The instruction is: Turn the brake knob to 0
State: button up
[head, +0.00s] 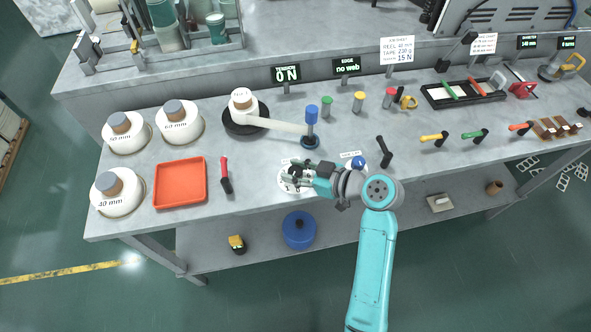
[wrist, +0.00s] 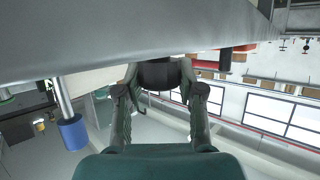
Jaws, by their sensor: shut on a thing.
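The brake knob (wrist: 160,74) is a dark, round piece between my fingertips in the wrist view. Its white round dial (head: 284,186) lies near the front edge of the bench in the head view, partly covered by my gripper. The dial marks and the knob's pointer are too small or hidden to read. My gripper (head: 291,178) reaches in from the right, low over the dial. In the wrist view my gripper (wrist: 160,92) has a finger on each side of the knob and is shut on it. The tension display (head: 286,75) reads 0 N.
A white reel (head: 242,101) sits on a black disc behind, with a pale strip running to a blue-topped post (head: 311,116). A red-handled tool (head: 225,172) and an orange tray (head: 180,184) lie left. A blue knob (head: 358,161) and black-handled tool (head: 384,152) stand right.

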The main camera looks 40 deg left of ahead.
dwell(0.6)
jog(key=o, duration=1.2)
jog(key=shift+g, duration=0.3)
jog(key=shift+c, duration=0.2)
jog(key=v, duration=1.2)
